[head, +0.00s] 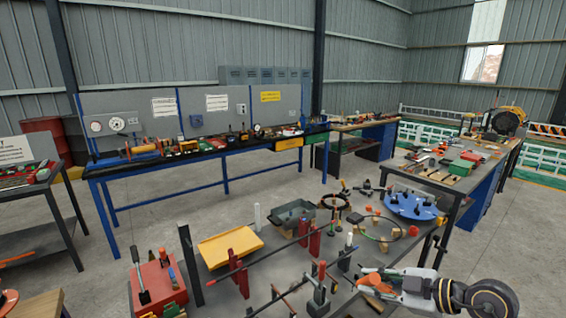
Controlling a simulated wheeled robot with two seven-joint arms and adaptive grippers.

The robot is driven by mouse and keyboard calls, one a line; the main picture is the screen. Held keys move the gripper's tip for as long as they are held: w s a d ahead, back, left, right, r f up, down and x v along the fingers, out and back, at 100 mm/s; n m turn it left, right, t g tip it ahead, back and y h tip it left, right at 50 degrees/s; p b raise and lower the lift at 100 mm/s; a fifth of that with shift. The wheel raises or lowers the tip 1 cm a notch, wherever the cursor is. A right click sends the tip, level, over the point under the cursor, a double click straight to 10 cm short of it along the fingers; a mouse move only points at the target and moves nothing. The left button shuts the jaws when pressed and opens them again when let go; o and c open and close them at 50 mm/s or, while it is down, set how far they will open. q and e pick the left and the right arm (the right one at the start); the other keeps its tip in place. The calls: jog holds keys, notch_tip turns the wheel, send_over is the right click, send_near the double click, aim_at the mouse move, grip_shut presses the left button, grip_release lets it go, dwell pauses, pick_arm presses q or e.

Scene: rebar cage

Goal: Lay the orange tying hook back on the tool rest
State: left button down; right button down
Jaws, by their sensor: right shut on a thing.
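My right gripper (372,279) is at the lower right in the head view, at the near right part of the grey work table (225,290). It is shut on an orange piece, which looks like the handle of the orange tying hook (378,284). The hook's metal end cannot be made out. I cannot tell which item is the tool rest. A yellow tray (230,246) lies on the table to the left, well apart from the gripper. My left gripper is not in view.
Dark rebar on red uprights (315,240) crosses the table left of my right gripper. A red box (158,285) with tools stands at the near left. A blue disc (411,205) and a grey bin (291,217) are farther back. Long benches stand behind, with open floor between.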

jog(key=shift+r+n+t+b, duration=0.3)
jog(key=shift+r+t+b, duration=0.2)
jog(key=shift+b, duration=0.15)
jog(key=shift+r, duration=0.2)
jog(key=shift+r+n+t+y+b, duration=0.45)
jog(key=shift+t+b, duration=0.25)
jog(key=shift+b, duration=0.3)
notch_tip(320, 180, up, 3)
jog(key=n+t+y+b, duration=0.1)
jog(key=n+t+b, duration=0.1)
jog(key=b, duration=0.1)
jog(key=shift+b, duration=0.4)
